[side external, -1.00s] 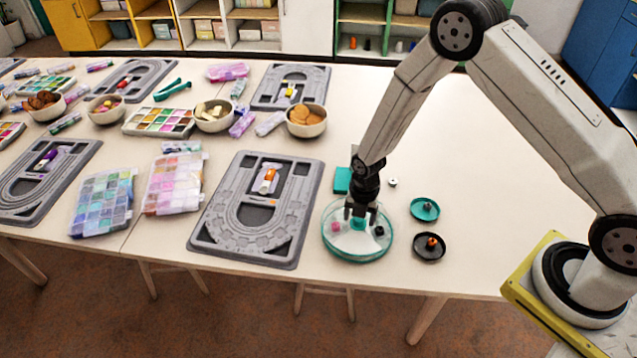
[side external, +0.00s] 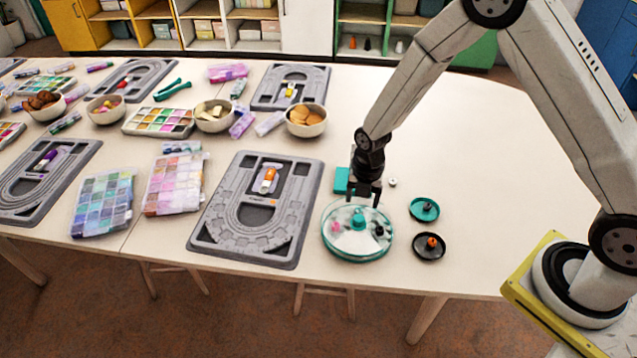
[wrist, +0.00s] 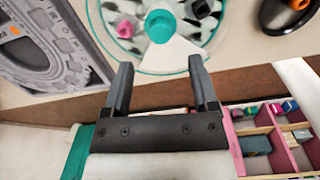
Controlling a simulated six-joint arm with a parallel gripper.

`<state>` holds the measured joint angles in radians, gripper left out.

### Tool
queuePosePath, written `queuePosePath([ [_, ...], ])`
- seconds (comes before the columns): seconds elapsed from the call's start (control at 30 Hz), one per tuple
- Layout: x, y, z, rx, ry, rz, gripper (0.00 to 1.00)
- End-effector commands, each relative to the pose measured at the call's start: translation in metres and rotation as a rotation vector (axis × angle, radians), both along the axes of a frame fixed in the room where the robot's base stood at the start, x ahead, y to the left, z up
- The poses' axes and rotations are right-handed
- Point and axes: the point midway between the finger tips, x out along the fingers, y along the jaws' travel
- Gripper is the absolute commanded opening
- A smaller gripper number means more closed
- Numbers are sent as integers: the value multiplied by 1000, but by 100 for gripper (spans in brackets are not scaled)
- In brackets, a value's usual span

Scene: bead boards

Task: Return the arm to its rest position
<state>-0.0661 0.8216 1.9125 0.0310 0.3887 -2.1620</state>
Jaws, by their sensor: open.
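My gripper (side external: 365,196) hangs above the round clear dish with a teal rim (side external: 348,254), apart from it. Its two fingers are spread with nothing between them; they also show in the wrist view (wrist: 158,88). In the dish lie a teal piece (side external: 358,218), a pink piece (side external: 336,227) and a black piece (side external: 379,231) around a white wedge (side external: 358,241). The wrist view shows the teal piece (wrist: 160,25) beyond the fingertips and the pink piece (wrist: 125,28) to its left.
A teal saucer (side external: 417,214) with a grey piece and a black saucer (side external: 422,254) with an orange piece stand right of the dish. A grey bead board (side external: 215,233) lies to its left. A teal block (side external: 341,181) is just behind. The table's right side is clear.

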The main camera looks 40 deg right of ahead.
Motion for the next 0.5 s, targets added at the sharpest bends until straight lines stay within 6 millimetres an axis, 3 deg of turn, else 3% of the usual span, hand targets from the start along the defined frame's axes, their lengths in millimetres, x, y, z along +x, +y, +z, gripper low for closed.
queuePosePath([
  [0.5, -1, 0, 11, 0, 0, 0, 76],
])
